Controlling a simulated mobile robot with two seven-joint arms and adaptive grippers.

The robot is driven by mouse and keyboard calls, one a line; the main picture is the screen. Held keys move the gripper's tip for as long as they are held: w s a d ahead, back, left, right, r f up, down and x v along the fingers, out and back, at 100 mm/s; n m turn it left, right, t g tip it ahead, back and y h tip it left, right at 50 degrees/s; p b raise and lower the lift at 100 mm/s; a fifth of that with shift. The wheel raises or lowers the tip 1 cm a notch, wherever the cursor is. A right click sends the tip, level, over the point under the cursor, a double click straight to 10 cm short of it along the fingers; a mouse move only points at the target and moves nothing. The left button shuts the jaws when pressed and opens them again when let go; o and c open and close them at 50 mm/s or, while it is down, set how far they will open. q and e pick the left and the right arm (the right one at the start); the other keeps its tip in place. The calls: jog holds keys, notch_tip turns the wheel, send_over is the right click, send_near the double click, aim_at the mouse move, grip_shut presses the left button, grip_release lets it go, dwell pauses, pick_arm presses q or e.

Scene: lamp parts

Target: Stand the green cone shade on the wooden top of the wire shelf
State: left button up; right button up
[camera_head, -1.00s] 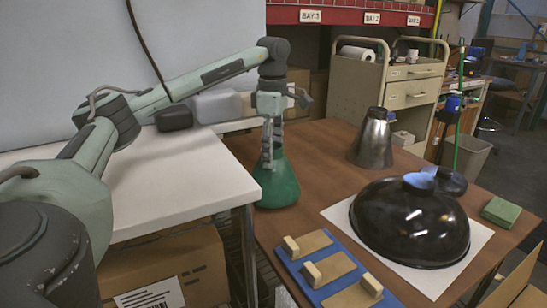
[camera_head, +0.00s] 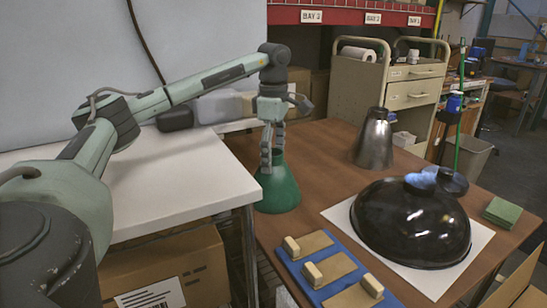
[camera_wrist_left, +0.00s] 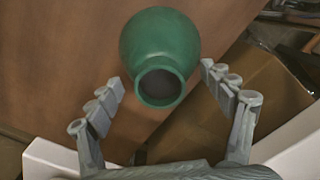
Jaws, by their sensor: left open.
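The green cone shade (camera_head: 279,190) stands upright, narrow end up, on the brown wooden top (camera_head: 318,160), near its left edge in the head view. My left gripper (camera_head: 272,160) points down just above the shade, with its fingers spread at the narrow end. In the left wrist view the shade (camera_wrist_left: 160,45) shows its round opening, and the open gripper (camera_wrist_left: 162,80) has one finger on each side, apart from it. The shade's base is partly hidden there. Little of a wire shelf below the top can be made out. My right gripper is not in view.
A white table (camera_head: 175,175) adjoins on the left, slightly higher. A metal cone shade (camera_head: 374,140), a black dome shade (camera_head: 410,225) on a white sheet, a blue board (camera_head: 330,270) with wooden blocks, and a green pad (camera_head: 502,212) share the brown top.

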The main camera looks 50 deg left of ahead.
pick_arm(q)
notch_tip(320, 180, up, 7)
jog(key=shift+w+r, duration=0.1)
jog(key=shift+r, duration=0.05)
notch_tip(320, 180, up, 4)
jog(key=shift+r+p, duration=0.2)
jog(key=shift+p, duration=0.55)
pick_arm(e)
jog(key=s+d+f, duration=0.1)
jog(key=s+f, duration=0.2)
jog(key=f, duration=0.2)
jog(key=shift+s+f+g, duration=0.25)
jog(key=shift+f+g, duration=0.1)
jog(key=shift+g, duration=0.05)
pick_arm(q)
jog(key=shift+f, duration=0.1)
